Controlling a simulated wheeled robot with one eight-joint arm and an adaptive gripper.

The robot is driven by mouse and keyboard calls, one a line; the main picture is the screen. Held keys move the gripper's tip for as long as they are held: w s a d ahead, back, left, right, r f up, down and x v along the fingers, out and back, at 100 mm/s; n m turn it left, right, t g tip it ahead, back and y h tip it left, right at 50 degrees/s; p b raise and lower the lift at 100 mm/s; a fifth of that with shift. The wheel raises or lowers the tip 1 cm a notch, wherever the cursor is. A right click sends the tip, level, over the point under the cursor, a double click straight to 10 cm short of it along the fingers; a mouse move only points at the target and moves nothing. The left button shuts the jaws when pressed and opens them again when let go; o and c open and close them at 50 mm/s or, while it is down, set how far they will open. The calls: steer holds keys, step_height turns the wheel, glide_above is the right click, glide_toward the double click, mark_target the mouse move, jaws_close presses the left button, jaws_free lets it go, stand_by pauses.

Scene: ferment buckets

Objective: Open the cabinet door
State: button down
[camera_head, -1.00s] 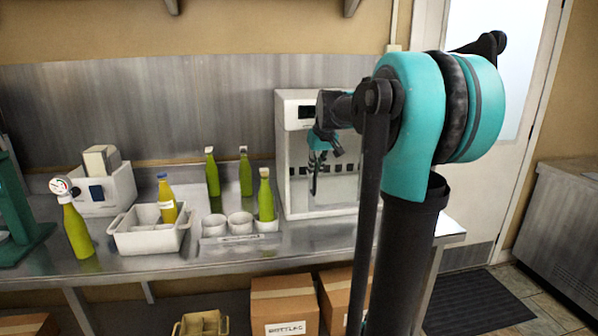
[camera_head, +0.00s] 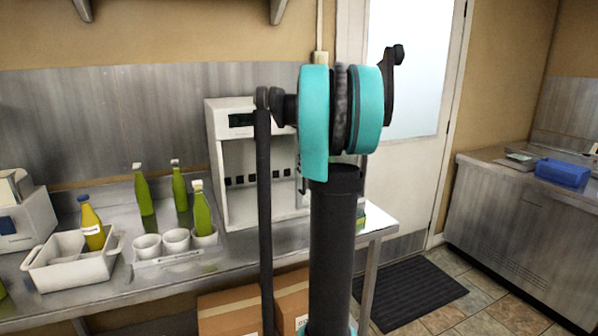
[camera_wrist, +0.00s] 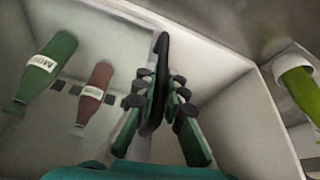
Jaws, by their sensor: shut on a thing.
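The white cabinet (camera_head: 222,165) stands on the steel counter in the head view, with a dark display at its top and a row of dark squares inside. In the wrist view, a long dark handle (camera_wrist: 162,48) runs between the fingers of my gripper (camera_wrist: 163,95), which is shut on it. A green bottle (camera_wrist: 47,70) and a dark red bottle (camera_wrist: 95,92) show in the pale cabinet interior to the left. My arm hides my gripper and part of the cabinet front in the head view. I cannot tell how far the door stands open.
Green bottles (camera_head: 143,192), white cups (camera_head: 176,240) and a white tray (camera_head: 75,275) with a yellow bottle stand left of the cabinet. Cardboard boxes (camera_head: 229,315) sit below. A dark mat (camera_head: 410,292) lies on the floor at right, before a steel counter (camera_head: 505,215) with a blue bin.

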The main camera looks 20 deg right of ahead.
steer(key=c, duration=1.6)
jaws_free()
steer(key=shift+r, duration=0.15)
steer(key=v, duration=1.1)
steer(key=shift+s+d+r, duration=0.1)
steer(key=shift+s+r, duration=0.1)
steer(key=shift+r, duration=0.15)
steer(key=s+a+f, duration=0.5)
steer(key=a+f, duration=0.1)
steer(key=f, duration=0.3)
steer(key=s+a+f+m, duration=0.1)
steer(key=s+a+f, duration=0.4)
steer(key=a+f, duration=0.3)
steer(key=s+a+f, duration=0.5)
steer(key=f, duration=0.5)
steer(key=shift+m+h, duration=0.4)
steer(key=shift+m, duration=0.2)
steer(key=s+a+f, duration=0.1)
steer(key=s+f, duration=0.2)
steer(key=s+a+f, duration=0.1)
steer(key=s+f, duration=0.2)
steer(key=s, duration=0.1)
steer(key=s+a+f, duration=0.2)
steer(key=s+f, duration=0.2)
steer(key=shift+f, duration=0.15)
